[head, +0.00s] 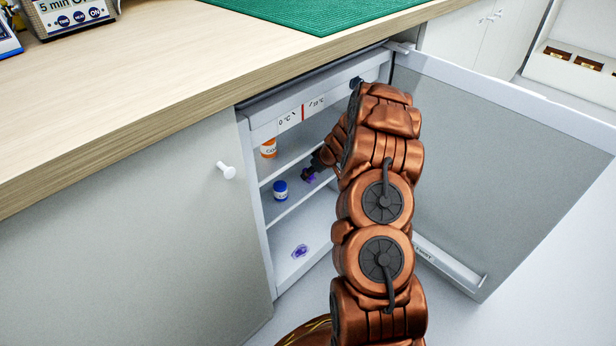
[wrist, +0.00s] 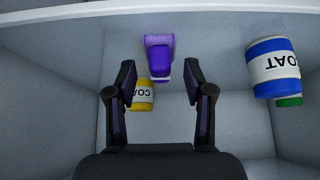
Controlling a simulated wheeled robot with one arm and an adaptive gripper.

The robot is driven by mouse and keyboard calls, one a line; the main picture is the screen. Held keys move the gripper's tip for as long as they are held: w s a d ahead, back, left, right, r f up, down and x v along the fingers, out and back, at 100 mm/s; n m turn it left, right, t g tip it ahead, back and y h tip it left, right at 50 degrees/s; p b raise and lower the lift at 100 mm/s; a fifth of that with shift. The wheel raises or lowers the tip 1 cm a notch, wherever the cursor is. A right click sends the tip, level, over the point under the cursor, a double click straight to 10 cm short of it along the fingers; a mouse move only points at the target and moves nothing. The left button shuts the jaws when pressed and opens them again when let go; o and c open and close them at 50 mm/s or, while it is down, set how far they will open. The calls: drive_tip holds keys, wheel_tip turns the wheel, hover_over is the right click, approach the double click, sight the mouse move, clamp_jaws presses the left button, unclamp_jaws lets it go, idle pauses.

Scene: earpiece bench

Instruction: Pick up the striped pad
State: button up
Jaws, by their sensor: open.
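My gripper (head: 313,172) reaches into the open cabinet at the middle shelf. In the wrist view my gripper (wrist: 160,76) is open, with a dark finger on each side and nothing held between them. A small purple piece with a pale edge (wrist: 158,56) is ahead, between and just beyond the fingertips. I cannot make out stripes on it. In the head view a purple thing (head: 311,178) shows at the gripper, partly hidden by it. Another purple-and-white piece (head: 300,251) lies on the cabinet's bottom. I cannot tell which piece is the striped pad.
A blue jar (head: 280,190) stands left of my gripper; it is at right in the wrist view (wrist: 272,67), with a green jar (wrist: 289,100) behind. A yellow jar (wrist: 143,96) shows beyond the fingers. An orange jar (head: 268,148) is above. The open door (head: 500,170) stands right.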

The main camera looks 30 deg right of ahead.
drive_tip(key=shift+w+a+f+b, duration=0.15)
drive_tip(key=shift+w+f+b, duration=0.15)
drive_tip(key=shift+w+f, duration=0.25)
drive_tip(key=shift+r, duration=0.1)
drive_tip(key=shift+c, duration=0.2)
clamp_jaws()
